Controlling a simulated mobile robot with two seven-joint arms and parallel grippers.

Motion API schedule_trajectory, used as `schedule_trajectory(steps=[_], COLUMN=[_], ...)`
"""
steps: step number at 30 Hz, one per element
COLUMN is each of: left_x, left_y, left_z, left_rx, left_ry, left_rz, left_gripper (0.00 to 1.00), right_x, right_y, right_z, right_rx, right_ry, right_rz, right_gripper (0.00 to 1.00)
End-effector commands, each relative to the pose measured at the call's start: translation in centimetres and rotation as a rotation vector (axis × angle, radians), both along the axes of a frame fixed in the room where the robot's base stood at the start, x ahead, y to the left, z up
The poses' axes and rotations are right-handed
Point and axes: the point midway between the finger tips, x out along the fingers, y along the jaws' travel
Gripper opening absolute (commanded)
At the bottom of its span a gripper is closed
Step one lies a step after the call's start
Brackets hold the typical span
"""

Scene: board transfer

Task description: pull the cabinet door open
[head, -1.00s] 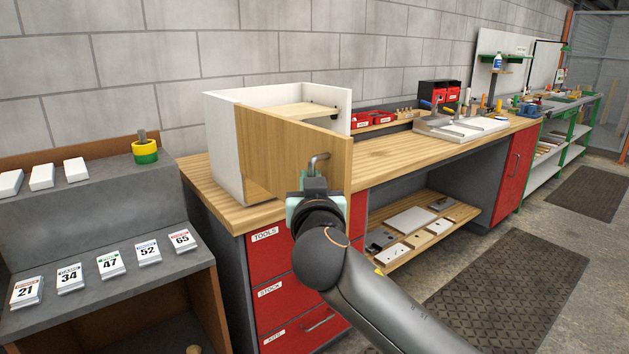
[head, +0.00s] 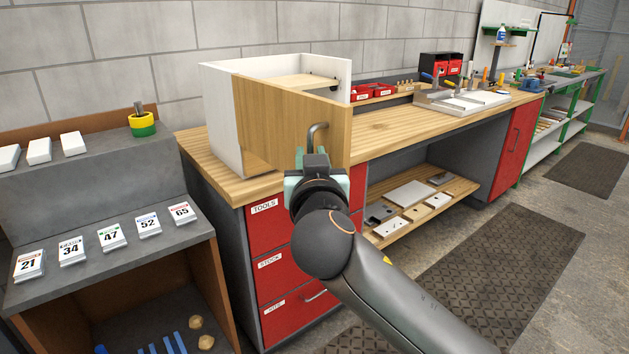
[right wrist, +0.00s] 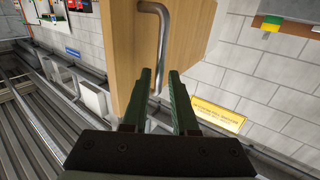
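The cabinet (head: 222,115) is a white box on the wooden bench top. Its wooden door (head: 270,120) covers the front and looks shut or nearly so. A bent metal handle (head: 316,136) stands on the door near its right edge. My right gripper (head: 314,158) is at the handle's lower part. In the right wrist view the handle (right wrist: 161,45) runs down between the two green fingertips of my right gripper (right wrist: 159,72), with a gap still showing between the fingers. The fingers look open around it; contact is not clear. My left gripper is not in view.
A grey stand (head: 110,215) with numbered cards is at the left. A dark floor mat (head: 500,270) lies at the front right.

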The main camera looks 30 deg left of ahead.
Motion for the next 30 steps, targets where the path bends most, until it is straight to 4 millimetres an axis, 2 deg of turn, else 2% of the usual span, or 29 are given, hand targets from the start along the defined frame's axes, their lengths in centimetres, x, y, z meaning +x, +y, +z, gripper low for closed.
schedule_trajectory(steps=[9,16,22,30], left_x=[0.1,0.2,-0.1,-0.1], left_y=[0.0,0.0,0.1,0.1], left_z=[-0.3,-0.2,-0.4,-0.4], left_rx=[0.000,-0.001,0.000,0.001], left_ry=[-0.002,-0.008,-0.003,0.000], left_rz=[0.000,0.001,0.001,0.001], left_gripper=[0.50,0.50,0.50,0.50], right_x=[-4.3,-6.9,-7.9,-8.0], right_y=[-2.6,-4.2,-4.9,-4.9], right_z=[-0.1,0.0,0.0,0.0], right_rx=[0.004,0.002,0.001,0.000], right_ry=[0.001,0.001,0.001,0.000], right_rz=[0.004,0.003,0.001,0.001], right_gripper=[0.27,0.27,0.27,0.27])
